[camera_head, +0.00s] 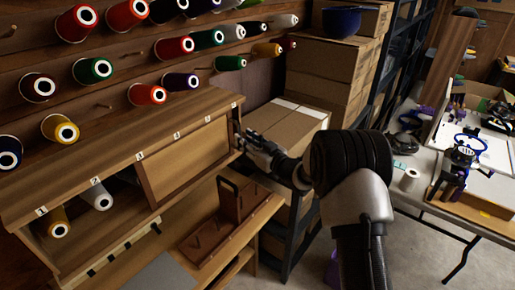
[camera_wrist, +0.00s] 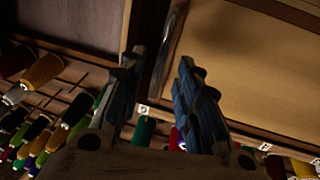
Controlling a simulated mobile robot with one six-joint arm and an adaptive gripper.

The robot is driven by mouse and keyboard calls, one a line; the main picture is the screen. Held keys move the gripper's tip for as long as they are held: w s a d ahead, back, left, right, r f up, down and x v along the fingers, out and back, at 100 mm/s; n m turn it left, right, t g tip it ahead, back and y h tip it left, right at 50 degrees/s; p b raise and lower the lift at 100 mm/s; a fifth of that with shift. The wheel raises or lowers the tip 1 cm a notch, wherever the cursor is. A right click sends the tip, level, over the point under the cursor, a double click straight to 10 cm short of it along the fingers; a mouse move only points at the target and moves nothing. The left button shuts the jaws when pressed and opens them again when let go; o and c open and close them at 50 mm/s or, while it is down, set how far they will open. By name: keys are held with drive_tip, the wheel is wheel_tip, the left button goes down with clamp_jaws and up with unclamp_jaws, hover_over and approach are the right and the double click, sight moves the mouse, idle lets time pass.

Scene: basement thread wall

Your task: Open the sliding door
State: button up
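The sliding door (camera_head: 187,160) is a framed light-wood panel in the front of the low wooden cabinet (camera_head: 110,165). It covers the right part of the front. The left part is uncovered and shows a yellow spool (camera_head: 56,222) and a silver spool (camera_head: 98,196) inside. My gripper (camera_head: 246,146) is at the cabinet's right end, by the door's right edge. In the wrist view a light panel (camera_wrist: 245,70) fills the right, with a dark upright recess (camera_wrist: 168,45) near its edge. My gripper's two fingers (camera_wrist: 160,90) stand apart with nothing seen between them. I cannot tell if they touch the door.
Rows of thread spools (camera_head: 145,94) on pegs hang above the cabinet. A wooden holder (camera_head: 240,200) stands on the bench below the door. Cardboard boxes (camera_head: 290,120) are close behind my gripper. A cluttered table (camera_head: 420,180) is at the right, with open floor before it.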

drive_tip(key=v, duration=0.7)
drive_tip(key=shift+s+d, duration=0.25)
drive_tip(key=shift+s, duration=0.05)
